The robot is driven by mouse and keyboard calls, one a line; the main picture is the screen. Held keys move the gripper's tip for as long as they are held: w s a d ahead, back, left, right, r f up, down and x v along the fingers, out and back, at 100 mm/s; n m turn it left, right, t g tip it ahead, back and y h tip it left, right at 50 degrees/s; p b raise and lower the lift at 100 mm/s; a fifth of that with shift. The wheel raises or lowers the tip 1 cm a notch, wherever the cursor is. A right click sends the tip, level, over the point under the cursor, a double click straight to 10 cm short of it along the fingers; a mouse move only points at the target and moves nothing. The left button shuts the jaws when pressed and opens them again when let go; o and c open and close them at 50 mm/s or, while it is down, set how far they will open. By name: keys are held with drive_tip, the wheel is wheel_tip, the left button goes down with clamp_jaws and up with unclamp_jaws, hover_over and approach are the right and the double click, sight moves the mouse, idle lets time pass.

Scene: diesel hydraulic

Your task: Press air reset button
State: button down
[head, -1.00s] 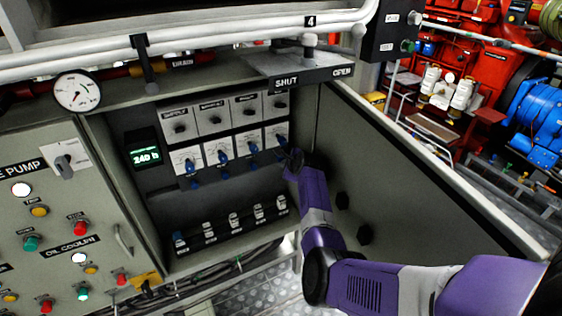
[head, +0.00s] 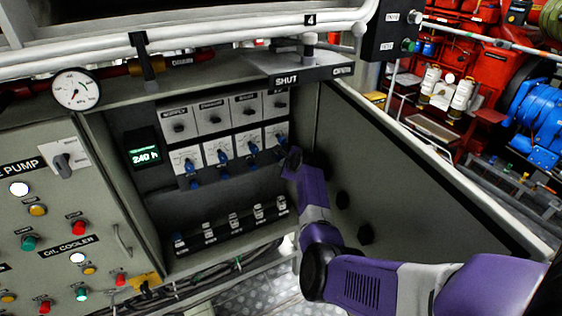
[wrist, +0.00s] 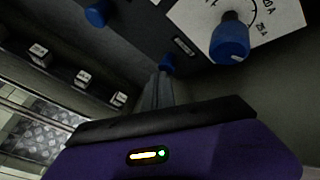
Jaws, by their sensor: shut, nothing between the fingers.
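The open cabinet holds a row of dials with blue knobs, with small blue buttons below them. A small label beside the button is too blurred to read, so I cannot tell which one is the air reset button. My gripper (wrist: 160,82) is shut and empty, its fingertips pointing at this button. I cannot tell whether they touch it. In the head view my gripper (head: 291,162) is at the right end of the dial row and hides what is behind it.
The cabinet's open door (head: 400,185) stands right of my arm. A row of white breakers (head: 233,222) lies below the dials. A green display (head: 145,156) is at the left. A hydraulic panel with coloured buttons (head: 78,226) is further left.

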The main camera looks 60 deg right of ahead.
drive_tip(key=shift+s+a+p, duration=0.5)
drive_tip(key=shift+s+p, duration=0.3)
drive_tip(key=shift+p, duration=0.2)
drive_tip(key=s+a+p, duration=0.1)
drive_tip(key=s+p, duration=0.1)
drive_tip(key=p, duration=0.1)
drive_tip(key=s+a+p, duration=0.1)
drive_tip(key=s, duration=0.1)
drive_tip(key=shift+s+a+p, duration=0.1)
drive_tip(key=shift+a+p, duration=0.2)
idle(0.7)
